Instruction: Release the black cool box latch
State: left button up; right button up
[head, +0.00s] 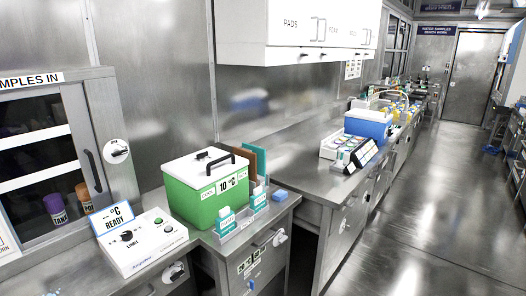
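A green cool box (190,205) with a white lid (195,170) stands on the steel bench at the centre left. Its front label reads 10 °C. A black handle-like bar (225,157) and a smaller black piece (201,155) sit on the lid. I cannot tell which black part is the latch, or whether it is fastened. The lid appears closed. Neither of my grippers is in the head view.
A white control box (145,245) stands left of the cool box, below a glass-fronted cabinet (50,150). Small teal-and-white cartons (226,220) stand close in front. A blue box (368,125) is farther along the bench. The aisle floor (420,220) at right is clear.

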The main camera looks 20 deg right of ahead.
aim_at(202, 156)
jog(key=i+j+z, duration=0.35)
jog(key=i+j, duration=0.5)
jog(key=i, duration=0.15)
